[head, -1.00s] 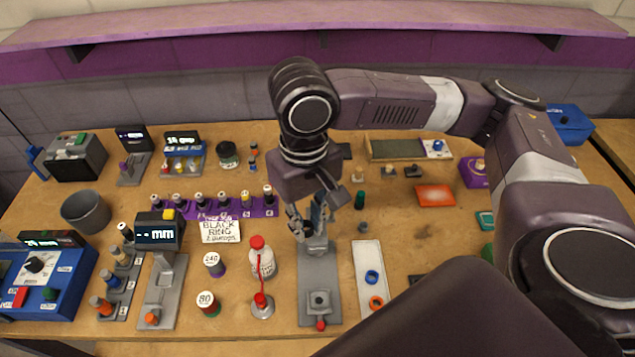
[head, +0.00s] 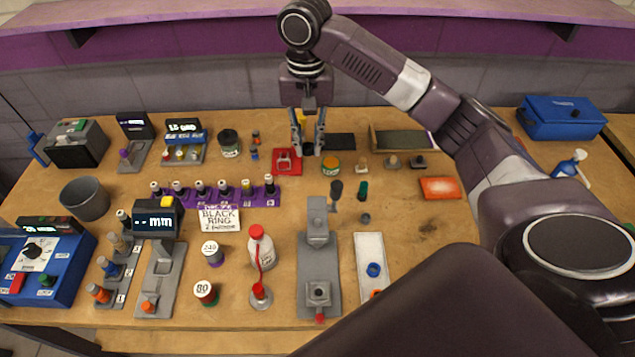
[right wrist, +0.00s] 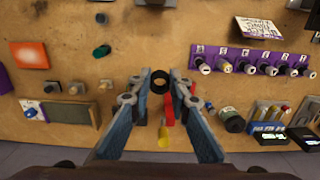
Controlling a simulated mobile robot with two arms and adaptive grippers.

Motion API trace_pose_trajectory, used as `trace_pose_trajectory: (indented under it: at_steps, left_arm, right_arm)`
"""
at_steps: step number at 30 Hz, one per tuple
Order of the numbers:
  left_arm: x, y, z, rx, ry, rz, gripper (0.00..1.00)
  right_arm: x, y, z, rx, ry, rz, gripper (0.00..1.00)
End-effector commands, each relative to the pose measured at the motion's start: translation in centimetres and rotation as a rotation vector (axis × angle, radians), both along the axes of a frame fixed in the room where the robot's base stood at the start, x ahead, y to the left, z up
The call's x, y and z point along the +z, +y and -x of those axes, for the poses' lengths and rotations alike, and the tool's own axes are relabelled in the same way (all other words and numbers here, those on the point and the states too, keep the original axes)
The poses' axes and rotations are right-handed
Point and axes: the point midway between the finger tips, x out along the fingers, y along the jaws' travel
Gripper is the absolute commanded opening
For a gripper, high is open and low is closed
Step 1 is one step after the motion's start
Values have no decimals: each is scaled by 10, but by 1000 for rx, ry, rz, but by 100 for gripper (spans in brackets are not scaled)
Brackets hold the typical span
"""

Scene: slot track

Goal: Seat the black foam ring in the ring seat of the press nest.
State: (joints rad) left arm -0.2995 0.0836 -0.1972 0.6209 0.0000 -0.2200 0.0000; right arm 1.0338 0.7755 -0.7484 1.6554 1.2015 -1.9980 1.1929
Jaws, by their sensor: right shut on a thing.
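My right gripper (head: 307,151) hangs over the back of the bench, pointing down, above and beside a red holder (head: 287,162). In the right wrist view its blue-padded fingers (right wrist: 161,80) are closed on the black foam ring (right wrist: 159,90), which sits between the tips. The grey press nest (head: 318,262) stands front centre with an upper block and a lower square block with a hole. I cannot tell which part is the ring seat. No ring shows on it. My left gripper is out of view.
A pale tray (head: 369,250) right of the nest holds a blue ring (head: 374,270) and an orange one. An orange-banded jar (head: 331,165) is close to the gripper.

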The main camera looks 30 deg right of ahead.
Motion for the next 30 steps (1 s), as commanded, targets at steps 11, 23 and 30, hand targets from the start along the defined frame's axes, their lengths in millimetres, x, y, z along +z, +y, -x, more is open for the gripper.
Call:
trace_pose_trajectory:
  at_steps: [11, 23, 30]
  left_arm:
    - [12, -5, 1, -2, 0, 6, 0]
    - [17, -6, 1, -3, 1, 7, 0]
    - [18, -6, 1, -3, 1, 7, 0]
  right_arm:
    - [-97, 0, 1, 2, 4, 2, 10]
    - [-146, 0, 1, 1, 2, 3, 10]
    - [-164, 0, 1, 3, -1, 2, 10]
